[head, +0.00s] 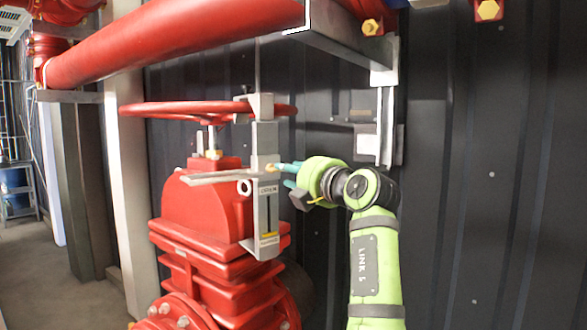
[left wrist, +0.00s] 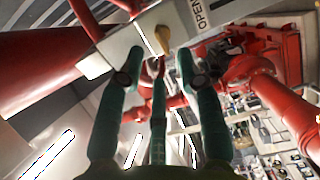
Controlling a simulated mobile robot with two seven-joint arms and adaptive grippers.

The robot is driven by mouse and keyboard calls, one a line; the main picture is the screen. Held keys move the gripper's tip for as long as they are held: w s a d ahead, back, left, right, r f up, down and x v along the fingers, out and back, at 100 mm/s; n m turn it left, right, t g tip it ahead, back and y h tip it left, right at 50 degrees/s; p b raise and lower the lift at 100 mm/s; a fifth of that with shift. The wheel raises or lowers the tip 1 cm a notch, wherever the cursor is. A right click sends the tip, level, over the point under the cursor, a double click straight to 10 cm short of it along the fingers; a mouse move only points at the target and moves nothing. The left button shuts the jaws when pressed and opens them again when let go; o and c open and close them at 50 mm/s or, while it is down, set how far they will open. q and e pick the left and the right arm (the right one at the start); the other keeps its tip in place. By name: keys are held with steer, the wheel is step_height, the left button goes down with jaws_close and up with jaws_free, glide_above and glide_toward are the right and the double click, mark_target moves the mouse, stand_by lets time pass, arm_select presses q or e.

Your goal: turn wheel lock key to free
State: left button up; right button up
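The lock key (head: 271,168) is a small brass-yellow piece on the front of a grey metal lock bracket (head: 265,145). The bracket stands beside the red handwheel (head: 190,108) and carries an OPEN label. My left gripper (head: 285,173) comes from the right, its teal fingertips close to the key. In the left wrist view, the key (left wrist: 163,39) lies just beyond and between the spread fingers (left wrist: 159,68). The gripper is open; whether a finger touches the key I cannot tell. My right gripper is not in view.
A red valve body (head: 205,215) stands below the handwheel. A thick red pipe (head: 175,38) crosses above. A grey flat bar (head: 220,176) juts left from the bracket. A dark ribbed wall (head: 455,190) is behind. Space right of my arm looks clear.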

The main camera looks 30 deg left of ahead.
mark_target(272, 167)
arm_select(q)
steer(key=p+x, duration=0.2)
steer(key=x, duration=0.3)
steer(key=shift+s+a+r+p, duration=0.1)
steer(key=shift+r+p, duration=0.05)
steer(key=shift+p, duration=0.15)
steer(key=shift+w+a, duration=0.3)
steer(key=shift+a, duration=0.15)
steer(key=shift+d, duration=0.1)
steer(key=shift+c, duration=0.4)
jaws_close()
